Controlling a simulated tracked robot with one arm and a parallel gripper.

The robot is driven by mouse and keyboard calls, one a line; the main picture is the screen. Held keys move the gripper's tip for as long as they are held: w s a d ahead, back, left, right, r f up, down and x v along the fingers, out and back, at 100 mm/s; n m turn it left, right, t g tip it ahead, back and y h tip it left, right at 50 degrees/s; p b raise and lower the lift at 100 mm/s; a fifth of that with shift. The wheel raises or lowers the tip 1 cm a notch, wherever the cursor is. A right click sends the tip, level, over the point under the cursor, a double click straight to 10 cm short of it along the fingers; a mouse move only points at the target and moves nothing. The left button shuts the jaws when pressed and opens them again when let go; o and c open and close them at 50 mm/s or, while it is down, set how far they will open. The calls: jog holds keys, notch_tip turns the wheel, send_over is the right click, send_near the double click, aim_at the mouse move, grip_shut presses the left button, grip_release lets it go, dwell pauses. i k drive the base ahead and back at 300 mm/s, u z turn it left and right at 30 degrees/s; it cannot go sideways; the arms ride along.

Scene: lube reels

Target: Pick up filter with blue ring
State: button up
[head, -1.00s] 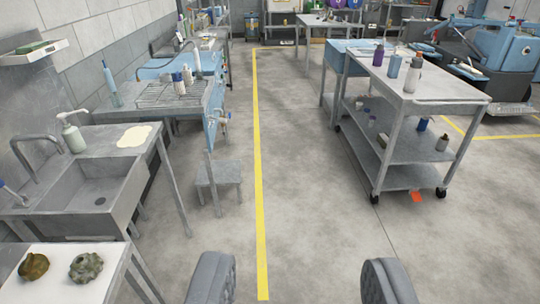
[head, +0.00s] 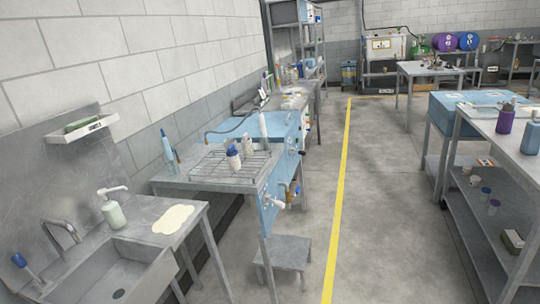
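I cannot make out a filter with a blue ring for certain. On a wire rack (head: 232,167) over the blue-sided bench stand two small whitish bottle-like things; the left one (head: 233,158) has a blue top, the right one (head: 248,145) looks pale. They are too small to tell whether either is a filter. My gripper is not in view.
A sink (head: 110,272) with a soap bottle (head: 113,210) and a pale puddle (head: 173,219) is at the lower left. A low grey stool (head: 284,254) stands by the bench. A grey cart (head: 500,130) is at the right. The floor along the yellow line (head: 342,190) is clear.

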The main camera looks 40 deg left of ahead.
aim_at(232, 154)
jog(key=u, duration=0.15)
jog(key=i, duration=1.3)
jog(key=u, duration=0.95)
jog(key=i, duration=1.45)
jog(key=u, duration=0.7)
